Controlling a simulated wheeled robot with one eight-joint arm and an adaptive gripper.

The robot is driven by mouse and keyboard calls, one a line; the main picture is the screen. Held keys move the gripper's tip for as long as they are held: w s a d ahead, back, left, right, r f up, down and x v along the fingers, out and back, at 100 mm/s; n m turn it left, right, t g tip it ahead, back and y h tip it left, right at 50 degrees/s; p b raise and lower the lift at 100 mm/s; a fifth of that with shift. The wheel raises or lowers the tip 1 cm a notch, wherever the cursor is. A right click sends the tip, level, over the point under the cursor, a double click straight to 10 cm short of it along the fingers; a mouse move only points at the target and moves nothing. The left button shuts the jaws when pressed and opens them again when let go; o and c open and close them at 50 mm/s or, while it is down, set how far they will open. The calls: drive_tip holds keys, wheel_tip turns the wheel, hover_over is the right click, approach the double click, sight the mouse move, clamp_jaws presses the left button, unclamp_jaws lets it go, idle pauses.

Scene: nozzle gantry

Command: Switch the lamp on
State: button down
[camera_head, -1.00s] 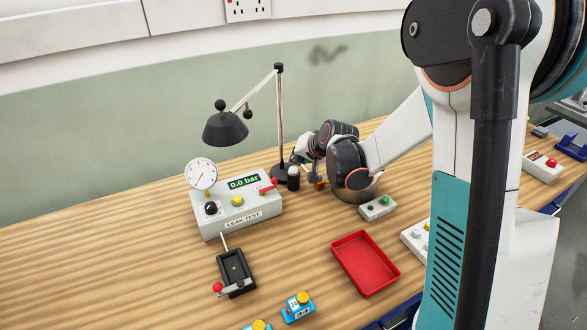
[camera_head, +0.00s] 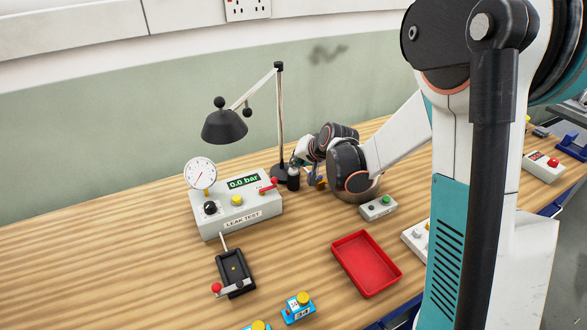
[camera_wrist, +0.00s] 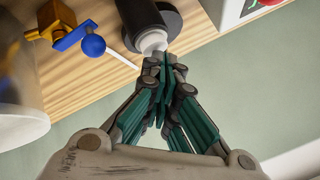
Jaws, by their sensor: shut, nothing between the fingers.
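The lamp has a dark shade (camera_head: 224,126) on a jointed arm, and an upright pole (camera_head: 280,115) at the back of the bench. Its glow cannot be told, as the shade's underside is hidden. A short dark cylinder (camera_head: 293,180) stands at the pole's foot. The wrist view shows a black round part with a pale top (camera_wrist: 153,40), seemingly this cylinder; whether it is the lamp's switch is unclear. My gripper (camera_wrist: 167,60) is shut and empty, its tips at the pale top. Contact cannot be told. In the head view my gripper (camera_head: 298,160) is small and partly hidden.
The leak tester (camera_head: 236,207) with a red lever (camera_head: 267,188) stands left of the lamp's foot. A blue-and-yellow item with a blue ball (camera_wrist: 93,45) lies close to my gripper. A button box (camera_head: 378,207) and red tray (camera_head: 366,263) are nearer the front.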

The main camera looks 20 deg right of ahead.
idle(0.4)
drive_tip(key=shift+r+p, duration=0.45)
drive_tip(key=shift+r, duration=0.25)
wheel_tip(320, 180, up, 6)
drive_tip(key=p, duration=0.4)
idle(0.5)
